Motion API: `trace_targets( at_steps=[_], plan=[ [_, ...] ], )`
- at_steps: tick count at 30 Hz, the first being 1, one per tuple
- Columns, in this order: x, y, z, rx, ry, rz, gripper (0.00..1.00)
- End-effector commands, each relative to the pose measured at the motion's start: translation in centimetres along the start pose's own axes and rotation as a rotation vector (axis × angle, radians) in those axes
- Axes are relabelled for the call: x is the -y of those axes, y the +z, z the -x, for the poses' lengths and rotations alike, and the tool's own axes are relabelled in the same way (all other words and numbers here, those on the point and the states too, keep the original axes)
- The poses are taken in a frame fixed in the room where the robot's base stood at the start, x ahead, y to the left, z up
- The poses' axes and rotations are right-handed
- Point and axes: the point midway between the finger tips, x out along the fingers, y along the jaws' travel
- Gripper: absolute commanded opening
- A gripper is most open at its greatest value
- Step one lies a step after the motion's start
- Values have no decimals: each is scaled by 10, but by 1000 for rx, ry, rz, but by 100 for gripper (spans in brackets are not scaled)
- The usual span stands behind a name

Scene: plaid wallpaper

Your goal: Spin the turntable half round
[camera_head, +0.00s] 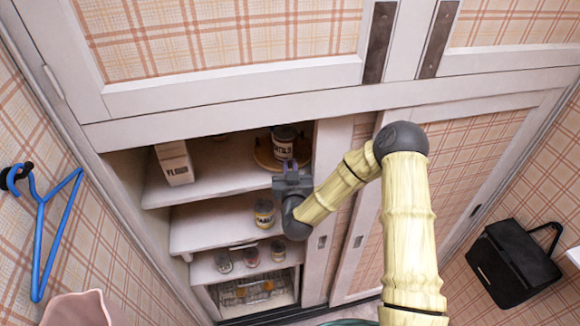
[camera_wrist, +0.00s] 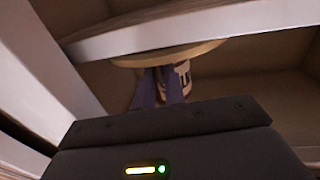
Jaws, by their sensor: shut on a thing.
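The turntable (camera_head: 262,160) is a round tan wooden disc on the top shelf of the open cupboard, at its right side. A dark-topped jar (camera_head: 283,141) with a pale lettered label stands on it. In the wrist view, which is upside down, the turntable (camera_wrist: 170,56) shows its rim above the jar (camera_wrist: 184,76). My gripper (camera_head: 290,168) reaches in from the front right, at the turntable's front edge. Its two bluish fingers (camera_wrist: 160,86) are close together at the disc, in front of the jar. The exact spot they grip is hidden.
A flour box (camera_head: 175,163) stands at the left of the top shelf. A yellow-labelled jar (camera_head: 264,214) is on the shelf below, with small jars (camera_head: 250,256) lower down. The sliding door (camera_head: 325,200) stands close to the right of my gripper. A blue hanger (camera_head: 42,230) hangs at the left.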

Motion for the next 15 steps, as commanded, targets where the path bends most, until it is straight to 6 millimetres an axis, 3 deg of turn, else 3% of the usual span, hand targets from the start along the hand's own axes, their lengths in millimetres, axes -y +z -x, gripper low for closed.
trace_targets(
  at_steps=[15],
  plan=[
    [-14,0,-3,0,3,-1,0]
  ],
)
